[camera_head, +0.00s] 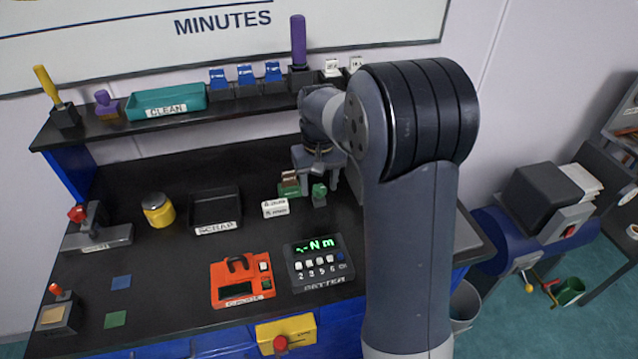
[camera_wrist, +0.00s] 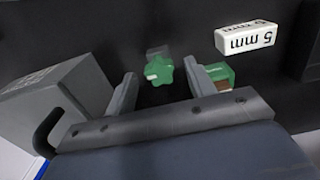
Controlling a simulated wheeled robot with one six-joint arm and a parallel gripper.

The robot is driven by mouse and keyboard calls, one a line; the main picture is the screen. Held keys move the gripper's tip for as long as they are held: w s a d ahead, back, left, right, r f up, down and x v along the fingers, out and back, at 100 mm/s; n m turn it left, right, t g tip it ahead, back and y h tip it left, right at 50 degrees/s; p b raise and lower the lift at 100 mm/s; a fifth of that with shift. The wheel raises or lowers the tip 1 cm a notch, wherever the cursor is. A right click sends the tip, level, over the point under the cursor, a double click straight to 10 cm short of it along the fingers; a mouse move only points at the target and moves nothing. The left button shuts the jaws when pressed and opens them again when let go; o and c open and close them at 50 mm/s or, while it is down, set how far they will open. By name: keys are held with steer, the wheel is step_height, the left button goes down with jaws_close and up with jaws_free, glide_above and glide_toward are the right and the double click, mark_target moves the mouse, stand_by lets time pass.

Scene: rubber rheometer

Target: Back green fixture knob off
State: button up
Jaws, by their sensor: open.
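The green star-shaped fixture knob (camera_wrist: 158,71) shows in the wrist view between my two spread fingers, just beyond their tips. It has a pale mark on its left side. A green block with a brown part (camera_wrist: 216,76), on the fixture, is partly hidden by my right finger. In the head view the knob (camera_head: 319,194) stands on the bench to the right of the green block (camera_head: 289,185). My gripper (camera_wrist: 158,84) is open and empty, with a finger on either side of the knob. I cannot tell whether either finger touches it.
A white "5 mm" label block (camera_wrist: 247,38) lies near the fixture. A grey box (camera_wrist: 50,105) stands close on the left in the wrist view. The Nm meter (camera_head: 320,262), orange gauge (camera_head: 242,278) and scrap tray (camera_head: 215,207) are on the black bench.

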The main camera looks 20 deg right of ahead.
mark_target(319, 188)
step_height(319, 188, up, 10)
steer(key=b, duration=0.1)
steer(key=shift+r, duration=0.2)
steer(key=shift+f, duration=0.15)
step_height(319, 188, down, 10)
steer(key=shift+f+p, duration=0.15)
steer(key=shift+p, duration=0.45)
steer(key=shift+f, duration=0.15)
steer(key=shift+m, duration=0.3)
